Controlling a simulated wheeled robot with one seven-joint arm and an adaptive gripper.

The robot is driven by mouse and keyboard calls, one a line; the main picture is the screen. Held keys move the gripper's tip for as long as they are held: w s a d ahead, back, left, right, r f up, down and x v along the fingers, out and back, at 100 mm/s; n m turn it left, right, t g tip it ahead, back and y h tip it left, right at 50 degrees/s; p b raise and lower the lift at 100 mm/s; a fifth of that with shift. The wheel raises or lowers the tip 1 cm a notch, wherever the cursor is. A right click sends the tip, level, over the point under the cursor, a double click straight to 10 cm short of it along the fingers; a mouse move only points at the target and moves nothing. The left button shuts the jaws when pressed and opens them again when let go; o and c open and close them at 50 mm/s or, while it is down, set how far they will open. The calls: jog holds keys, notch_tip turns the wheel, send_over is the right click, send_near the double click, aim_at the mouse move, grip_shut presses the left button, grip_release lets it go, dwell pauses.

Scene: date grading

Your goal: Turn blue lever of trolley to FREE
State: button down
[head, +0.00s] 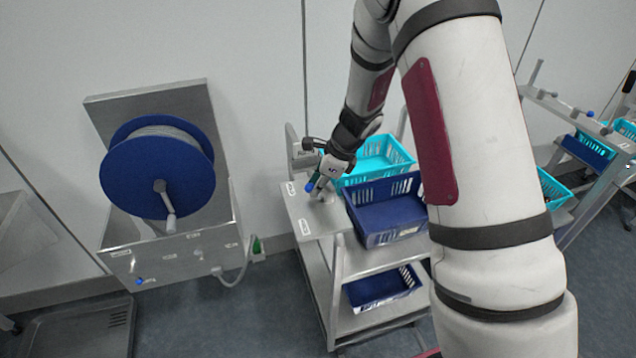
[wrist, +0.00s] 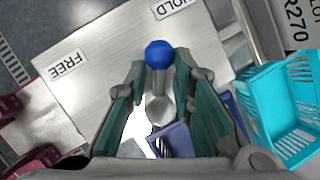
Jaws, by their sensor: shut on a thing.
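The trolley (head: 318,222) stands right of centre in the head view, with a metal top plate that also fills much of the wrist view (wrist: 110,60). Its lever has a blue ball knob (wrist: 159,54) on a metal shaft (wrist: 159,84) with a round pivot. The knob points up in the wrist view, nearer the HOLD label (wrist: 176,7) than the FREE label (wrist: 68,65) at left. My gripper (wrist: 160,68) is shut on the lever, a finger on each side at the knob. In the head view my gripper (head: 316,186) is over the plate and partly hides the lever.
A dark blue crate (head: 383,236) and a turquoise crate (head: 402,165) stand beside the plate. Another blue crate (head: 384,305) is on the lower shelf. A blue cable reel (head: 118,180) is on the wall unit at left. A rack with crates stands at far right.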

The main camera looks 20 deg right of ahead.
aim_at(321, 213)
jog(key=n, duration=0.2)
jog(key=s+n+g+y+b, duration=0.1)
jog(key=n, duration=0.1)
jog(key=shift+a+f+n+g+b, duration=0.1)
jog(key=shift+a+n+g+b, duration=0.05)
jog(key=shift+n+g+b, duration=0.2)
jog(key=n, duration=0.2)
jog(key=s+n+g+b, duration=0.1)
jog(key=shift+n, duration=0.35)
jog(key=n, duration=0.1)
jog(key=n+g+b, duration=0.1)
jog(key=n, duration=0.1)
jog(key=shift+s+d+n+g, duration=0.25)
jog(key=shift+s+n+g, duration=0.05)
jog(key=shift+s+g, duration=0.1)
jog(key=shift+s+d+n+g+h+b, duration=0.2)
jog(key=shift+n+g+b, duration=0.2)
jog(key=shift+n, duration=0.5)
jog(key=shift+s+d+n+g+h+b, duration=0.15)
jog(key=shift+s+n+g+b, duration=0.2)
jog(key=shift+n, duration=0.55)
jog(key=shift+w, duration=0.1)
jog(key=c, duration=1.4)
grip_release()
jog(key=v, duration=1.2)
